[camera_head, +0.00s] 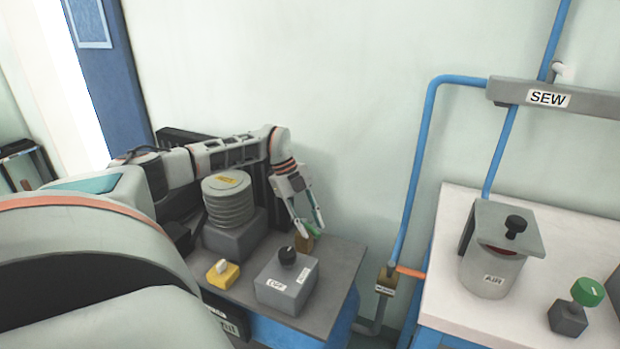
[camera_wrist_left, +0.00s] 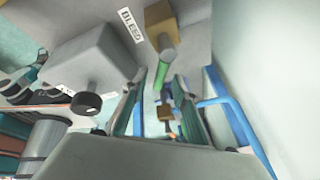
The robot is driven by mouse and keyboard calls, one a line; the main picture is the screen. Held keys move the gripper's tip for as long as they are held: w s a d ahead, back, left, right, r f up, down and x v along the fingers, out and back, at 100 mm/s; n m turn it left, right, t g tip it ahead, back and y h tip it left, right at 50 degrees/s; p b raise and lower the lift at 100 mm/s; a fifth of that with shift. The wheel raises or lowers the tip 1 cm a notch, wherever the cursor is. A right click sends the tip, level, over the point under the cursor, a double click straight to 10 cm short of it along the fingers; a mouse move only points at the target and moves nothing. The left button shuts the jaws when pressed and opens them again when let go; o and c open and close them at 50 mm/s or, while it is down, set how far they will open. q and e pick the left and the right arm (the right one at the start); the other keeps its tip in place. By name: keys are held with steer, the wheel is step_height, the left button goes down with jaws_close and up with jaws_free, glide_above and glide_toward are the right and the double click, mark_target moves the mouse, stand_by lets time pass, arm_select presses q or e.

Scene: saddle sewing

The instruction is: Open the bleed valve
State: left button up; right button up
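The bleed valve (camera_wrist_left: 158,22) is a brass-brown block with a green handle (camera_wrist_left: 166,62), beside a BLEED label in the left wrist view. In the head view the bleed valve (camera_head: 303,242) sits at the back right of the grey bench, partly hidden by my gripper. My left gripper (camera_head: 306,224) points down at it from above. In the left wrist view my left gripper (camera_wrist_left: 161,80) is open, its fingers apart, with the handle's end near the gap between the fingertips. I cannot tell whether they touch it. My right gripper is not in view.
A grey box with a black knob (camera_head: 287,282), a yellow switch (camera_head: 223,273) and a ribbed grey cylinder (camera_head: 229,202) stand on the bench. Another brass valve with an orange handle (camera_head: 411,272) sits on a blue pipe. A white table (camera_head: 450,250) holds an AIR canister (camera_head: 490,275).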

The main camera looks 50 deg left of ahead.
arm_select(q)
steer(key=v, duration=1.2)
